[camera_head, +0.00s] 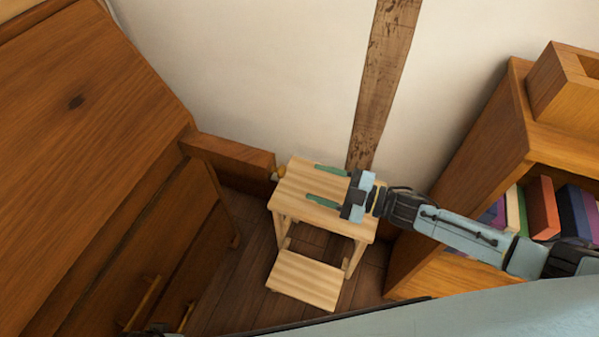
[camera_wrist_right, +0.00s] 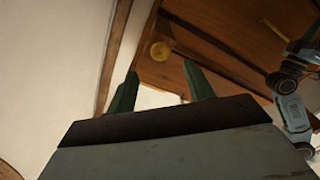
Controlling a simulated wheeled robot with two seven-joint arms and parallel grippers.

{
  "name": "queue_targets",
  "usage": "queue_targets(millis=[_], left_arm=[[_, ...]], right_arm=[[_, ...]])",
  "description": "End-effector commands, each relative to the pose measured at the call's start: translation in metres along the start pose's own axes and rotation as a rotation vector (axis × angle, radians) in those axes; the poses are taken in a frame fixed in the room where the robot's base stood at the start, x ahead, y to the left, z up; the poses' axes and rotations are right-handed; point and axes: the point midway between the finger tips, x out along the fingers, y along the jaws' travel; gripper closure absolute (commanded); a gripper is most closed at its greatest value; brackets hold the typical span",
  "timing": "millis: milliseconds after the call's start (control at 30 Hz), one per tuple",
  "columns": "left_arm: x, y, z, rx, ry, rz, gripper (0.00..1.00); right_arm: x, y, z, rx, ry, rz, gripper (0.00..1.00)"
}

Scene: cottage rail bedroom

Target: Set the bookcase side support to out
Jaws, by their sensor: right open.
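A wooden support bar (camera_head: 225,153) sticks out from the right end of the large wooden bureau (camera_head: 85,110), beside the wall. It is the only such support I can see. A small brass knob (camera_head: 279,172) is on its end; the knob also shows in the right wrist view (camera_wrist_right: 160,51), ahead of the fingers. My right gripper (camera_head: 318,183) is open and empty, above the step stool. Its green fingers point left toward the knob, with a gap between them and it.
A pale wooden step stool (camera_head: 305,280) stands on the floor below my right gripper. A bookcase (camera_head: 480,170) with several books is at the right, behind my right arm. A timber post (camera_head: 385,80) runs up the white wall. Drawers with handles (camera_head: 145,305) are at lower left.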

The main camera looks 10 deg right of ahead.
Motion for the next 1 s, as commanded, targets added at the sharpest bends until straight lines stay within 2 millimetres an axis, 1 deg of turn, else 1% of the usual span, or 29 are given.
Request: queue_targets(millis=[33,100,200,300,433,900,1000], left_arm=[[0.002,0.001,0.003,0.001,-0.004,0.001,0.64],[0.006,0.001,0.007,0.003,-0.007,0.002,0.64],[0.010,0.002,0.011,0.005,-0.010,0.003,0.64],[0.013,0.002,0.013,0.006,-0.011,0.004,0.64],[0.014,0.003,0.014,0.007,-0.011,0.004,0.64],[0.014,0.003,0.014,0.007,-0.012,0.004,0.64],[0.013,0.003,0.013,0.007,-0.009,0.004,0.64]], right_arm=[[-0.012,0.000,0.000,0.001,-0.003,-0.001,0.48],[-0.025,0.000,-0.001,0.000,-0.001,-0.001,0.48],[-0.039,0.000,0.000,0.001,-0.001,-0.001,0.48],[-0.047,0.000,0.000,0.001,0.000,0.001,0.48],[-0.051,0.000,0.000,0.001,0.001,0.000,0.48],[-0.051,0.000,0.000,0.000,0.001,0.000,0.48],[-0.052,-0.001,0.005,0.008,-0.020,0.010,0.48]])
